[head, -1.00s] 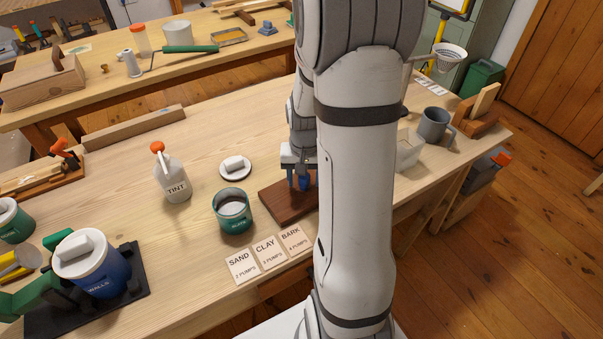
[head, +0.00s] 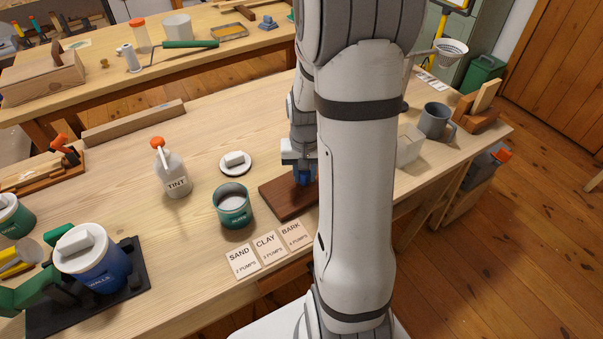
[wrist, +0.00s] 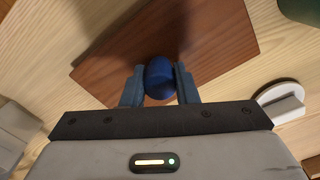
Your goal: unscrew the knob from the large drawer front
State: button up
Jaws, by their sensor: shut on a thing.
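The large drawer front (head: 283,208) is a reddish-brown board lying flat on the workbench. It fills the upper middle of the wrist view (wrist: 225,45). A round dark-blue knob (wrist: 160,77) stands on it. My gripper (wrist: 160,85) is shut on the knob, with one finger on each side. In the head view my gripper (head: 304,178) points down over the board, and my arm hides the board's right part. The joint between knob and board is hidden.
A green cup (head: 233,208) stands just left of the board, with a white round lid (head: 236,162) behind it. Label cards (head: 268,250) lie in front. A tint bottle (head: 172,172) is further left, and a grey mug (head: 436,121) is to the right.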

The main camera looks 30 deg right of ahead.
jog(key=shift+n, duration=1.1)
jog(key=o, duration=0.3)
jog(key=shift+c, duration=0.7)
jog(key=shift+r+p, duration=2.65)
jog(key=shift+r, duration=0.9)
